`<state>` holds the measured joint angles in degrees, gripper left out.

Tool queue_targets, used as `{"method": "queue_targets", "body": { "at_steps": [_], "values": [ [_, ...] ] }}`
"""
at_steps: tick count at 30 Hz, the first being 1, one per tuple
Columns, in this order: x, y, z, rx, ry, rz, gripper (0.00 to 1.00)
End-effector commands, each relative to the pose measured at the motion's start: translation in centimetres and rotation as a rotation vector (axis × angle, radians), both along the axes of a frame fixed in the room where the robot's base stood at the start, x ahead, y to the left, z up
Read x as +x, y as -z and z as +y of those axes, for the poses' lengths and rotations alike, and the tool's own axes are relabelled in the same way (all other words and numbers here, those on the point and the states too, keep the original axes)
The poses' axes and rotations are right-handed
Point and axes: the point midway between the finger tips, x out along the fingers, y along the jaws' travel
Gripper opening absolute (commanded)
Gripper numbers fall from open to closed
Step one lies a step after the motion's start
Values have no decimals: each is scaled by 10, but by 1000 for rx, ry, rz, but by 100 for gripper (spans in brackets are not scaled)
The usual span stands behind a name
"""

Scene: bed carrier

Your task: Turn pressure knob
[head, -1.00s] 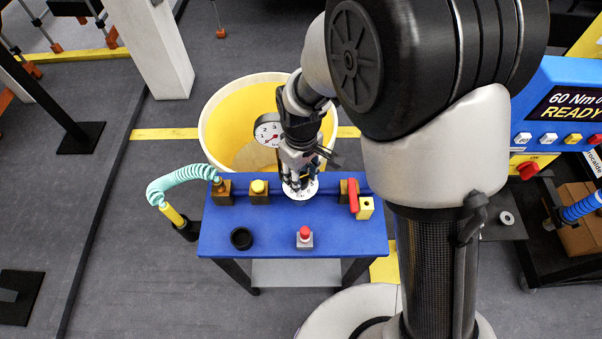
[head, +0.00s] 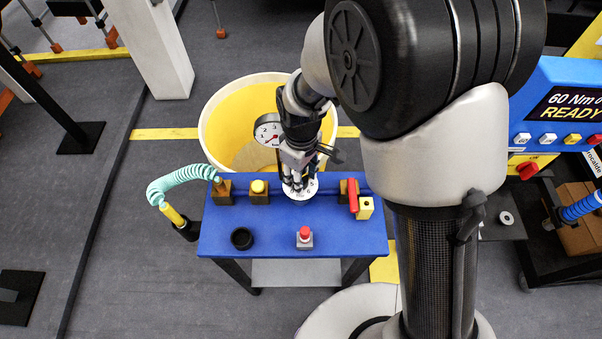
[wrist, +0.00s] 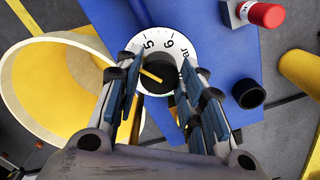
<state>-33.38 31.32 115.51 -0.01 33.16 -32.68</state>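The pressure knob (wrist: 156,78) is black with a yellow pointer line and sits on a round white dial with black numbers. The dial (head: 301,195) stands at the back middle of the blue table; the knob itself is hidden by my gripper there. My gripper (head: 299,185) points down over the dial. In the wrist view, my gripper (wrist: 161,65) is open, with its fingers on both sides of the knob. A gap seems to show between each finger and the knob, and I cannot tell if either touches it. The pointer line points toward the upper left, below the 5.
A round gauge (head: 268,133) with a red needle stands behind the table (head: 270,228). The table carries a yellow button (head: 259,187), a red lever (head: 352,194), a red button (head: 305,233) and a black ring (head: 241,238). A yellow-lined tub (head: 217,120) is behind.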

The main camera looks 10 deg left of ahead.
Motion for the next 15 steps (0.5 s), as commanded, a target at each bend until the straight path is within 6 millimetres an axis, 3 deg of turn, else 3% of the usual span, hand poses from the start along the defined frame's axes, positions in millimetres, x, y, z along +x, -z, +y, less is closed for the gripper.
{"method": "queue_targets", "body": {
  "at_steps": [7, 15],
  "values": [
    [0, 0, 0, 0, 1, 0, 54],
    [0, 0, 0, 0, 1, 0, 54]
  ]
}}
